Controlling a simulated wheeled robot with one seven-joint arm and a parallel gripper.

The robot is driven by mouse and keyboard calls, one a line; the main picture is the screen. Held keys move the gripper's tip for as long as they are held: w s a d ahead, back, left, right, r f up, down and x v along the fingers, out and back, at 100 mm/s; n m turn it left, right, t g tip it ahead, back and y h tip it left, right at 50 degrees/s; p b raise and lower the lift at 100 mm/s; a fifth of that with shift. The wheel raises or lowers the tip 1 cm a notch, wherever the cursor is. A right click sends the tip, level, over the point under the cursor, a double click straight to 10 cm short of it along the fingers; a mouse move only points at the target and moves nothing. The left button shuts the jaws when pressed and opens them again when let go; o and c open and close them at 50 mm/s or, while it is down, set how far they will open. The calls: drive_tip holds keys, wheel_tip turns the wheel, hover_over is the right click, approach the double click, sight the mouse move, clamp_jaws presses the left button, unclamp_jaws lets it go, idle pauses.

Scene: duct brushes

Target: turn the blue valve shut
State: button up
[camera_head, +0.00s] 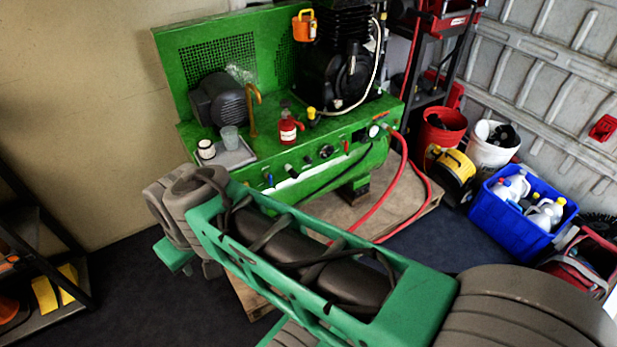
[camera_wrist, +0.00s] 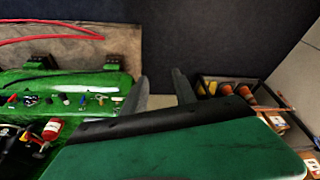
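The blue valve (camera_head: 269,180) is a small lever at the left end of the green machine's front panel (camera_head: 335,160) in the head view. In the wrist view the blue valve (camera_wrist: 83,100) is a small mark among several coloured handles left of my fingers. My gripper (camera_wrist: 160,92) shows two grey fingers set apart with nothing between them. It points toward the dark floor beside the panel, away from the valve and not touching it. In the head view my arm hides the gripper's fingers. The valve is too small to tell its exact angle.
A grey tray (camera_head: 236,158) with a cup and a red bottle (camera_head: 287,130) stand on the machine's top. Red hoses (camera_head: 404,190) run from the panel's right end. A blue crate (camera_head: 515,225) stands at right. A dark shelf (camera_head: 50,290) is at left.

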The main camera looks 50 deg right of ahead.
drive_tip(key=w+d+f+n+t+y+b, duration=0.1)
drive_tip(key=w+d+f+t+b, duration=0.15)
drive_tip(key=w+f+b, duration=0.4)
drive_tip(key=w+d+f+t+b, duration=0.1)
drive_tip(key=w+d+f+b, duration=0.35)
drive_tip(key=w+f, duration=0.25)
drive_tip(key=w+d+f+t+b, duration=0.5)
drive_tip(key=w+d+f+b, duration=0.35)
drive_tip(key=d+b, duration=0.2)
drive_tip(key=m+t+h+b, duration=0.5)
drive_tip(key=h+b, duration=0.1)
drive_tip(key=b, duration=0.2)
approach(271, 179)
drive_tip(key=x, duration=0.9)
drive_tip(key=shift+w+d, duration=0.1)
drive_tip(key=shift+w, duration=0.1)
drive_tip(key=shift+c, duration=0.4)
clamp_jaws()
